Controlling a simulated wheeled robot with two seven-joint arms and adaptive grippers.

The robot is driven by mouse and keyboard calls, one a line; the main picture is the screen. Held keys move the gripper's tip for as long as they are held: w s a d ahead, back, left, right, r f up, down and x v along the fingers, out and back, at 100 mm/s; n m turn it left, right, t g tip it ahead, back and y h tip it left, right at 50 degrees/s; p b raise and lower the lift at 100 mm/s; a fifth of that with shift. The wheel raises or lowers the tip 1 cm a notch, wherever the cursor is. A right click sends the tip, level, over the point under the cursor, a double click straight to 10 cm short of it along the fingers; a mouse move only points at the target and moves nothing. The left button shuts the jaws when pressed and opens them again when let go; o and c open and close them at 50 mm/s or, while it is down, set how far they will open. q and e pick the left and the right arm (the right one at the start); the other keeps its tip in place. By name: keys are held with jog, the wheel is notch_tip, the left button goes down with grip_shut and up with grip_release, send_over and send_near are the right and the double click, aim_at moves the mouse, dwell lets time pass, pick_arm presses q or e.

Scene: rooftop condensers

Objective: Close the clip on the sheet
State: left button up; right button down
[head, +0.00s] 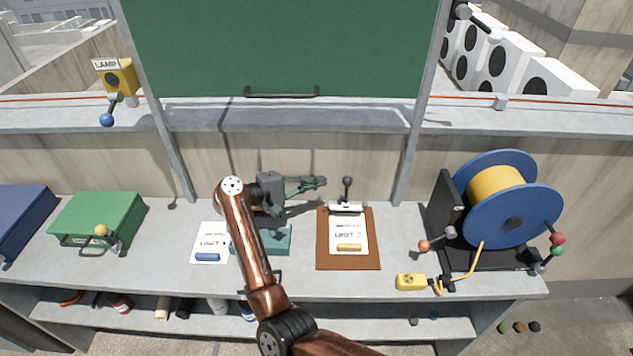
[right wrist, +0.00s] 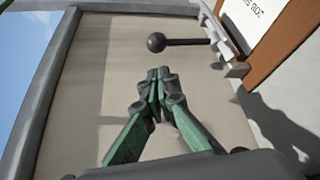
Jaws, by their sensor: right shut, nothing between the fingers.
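A brown clipboard (head: 374,255) lies on the grey bench with a white sheet (head: 348,230) on it. At its back edge is a metal clip (head: 346,208), whose lever with a black ball (head: 347,181) stands up from it, clear of the sheet. The right wrist view shows the lever's ball (right wrist: 156,42), the clip (right wrist: 227,45) and the board's edge (right wrist: 285,45). My right gripper (head: 321,182) is shut and empty, just left of the lever; its green-grey fingertips (right wrist: 158,73) appear apart from the ball. My left gripper is out of view.
Left are a teal block (head: 278,240) and another sheet (head: 210,235) with a blue bar. A blue cable reel (head: 515,205) and yellow box (head: 411,282) stand right. A green case (head: 98,215) is far left.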

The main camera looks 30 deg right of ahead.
aim_at(346, 194)
jog(key=d, duration=0.2)
jog(key=d+f, duration=0.1)
jog(key=d, duration=0.4)
jog(key=shift+s+f, duration=0.15)
jog(key=shift+s, duration=0.15)
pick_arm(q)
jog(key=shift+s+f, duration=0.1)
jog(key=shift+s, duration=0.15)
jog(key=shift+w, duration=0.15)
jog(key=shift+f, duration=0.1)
